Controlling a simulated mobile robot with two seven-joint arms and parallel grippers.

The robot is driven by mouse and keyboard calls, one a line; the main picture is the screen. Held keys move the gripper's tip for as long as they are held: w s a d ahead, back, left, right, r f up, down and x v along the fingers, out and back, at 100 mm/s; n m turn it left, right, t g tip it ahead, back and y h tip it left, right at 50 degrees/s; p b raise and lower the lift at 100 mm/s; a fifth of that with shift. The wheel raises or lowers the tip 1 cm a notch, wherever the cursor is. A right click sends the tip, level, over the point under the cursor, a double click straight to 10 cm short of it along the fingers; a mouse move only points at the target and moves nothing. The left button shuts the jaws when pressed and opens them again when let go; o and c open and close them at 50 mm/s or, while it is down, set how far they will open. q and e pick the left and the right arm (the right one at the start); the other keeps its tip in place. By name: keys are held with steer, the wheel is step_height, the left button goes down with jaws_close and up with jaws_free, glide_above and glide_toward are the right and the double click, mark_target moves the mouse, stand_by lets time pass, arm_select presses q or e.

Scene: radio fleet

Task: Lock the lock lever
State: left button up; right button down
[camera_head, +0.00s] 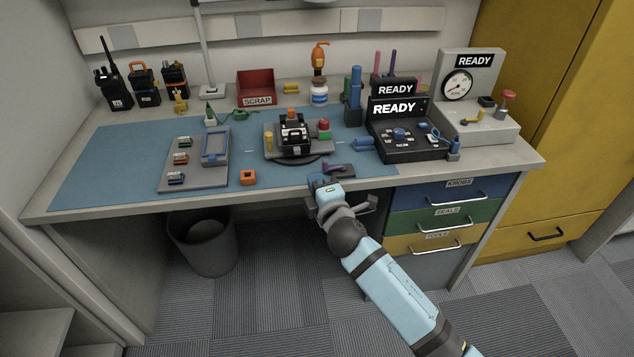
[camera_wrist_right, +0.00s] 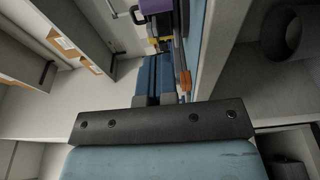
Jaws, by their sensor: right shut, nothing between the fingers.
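A fixture (camera_head: 270,150) stands on a dark round base in the middle of the blue mat and holds a black radio (camera_head: 296,138). A small purple lever-like handle (camera_head: 333,167) lies on a dark grey piece at the front right of the fixture; I take it as the lock lever. A purple part also shows at the top of the right wrist view (camera_wrist_right: 155,6). My right gripper (camera_head: 317,181) is at the bench's front edge, just in front and left of the purple handle and apart from it. My left gripper is out of view.
An orange block (camera_head: 248,177) lies near the front edge, left of my right gripper. A grey tray (camera_head: 195,179) with small modules stands farther left. A black test console (camera_head: 408,153) stands at right. Drawers (camera_head: 440,217) are below it. A bin (camera_head: 204,243) is under the bench.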

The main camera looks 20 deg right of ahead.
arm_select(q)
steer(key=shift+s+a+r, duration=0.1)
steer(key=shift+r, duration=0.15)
arm_select(e)
steer(key=s, duration=1)
steer(key=shift+s+a, duration=0.15)
steer(key=s+f+m+g+y, duration=0.1)
steer(key=s+f+m+g, duration=0.3)
steer(key=s+f+m, duration=0.5)
steer(key=s+f+m+g+y, duration=0.1)
steer(key=s+f+m+g, duration=0.2)
steer(key=s+f+m, duration=0.55)
arm_select(q)
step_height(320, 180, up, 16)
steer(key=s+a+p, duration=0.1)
steer(key=p, duration=2.2)
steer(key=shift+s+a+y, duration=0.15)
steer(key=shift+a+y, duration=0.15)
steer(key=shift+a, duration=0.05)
arm_select(e)
steer(key=s+d+r+n, duration=0.1)
steer(key=r, duration=0.8)
steer(key=s+d+r, duration=0.1)
steer(key=s+r, duration=0.1)
steer(key=r, duration=0.8)
steer(key=shift+r+n, duration=0.15)
steer(key=shift+n, duration=0.2)
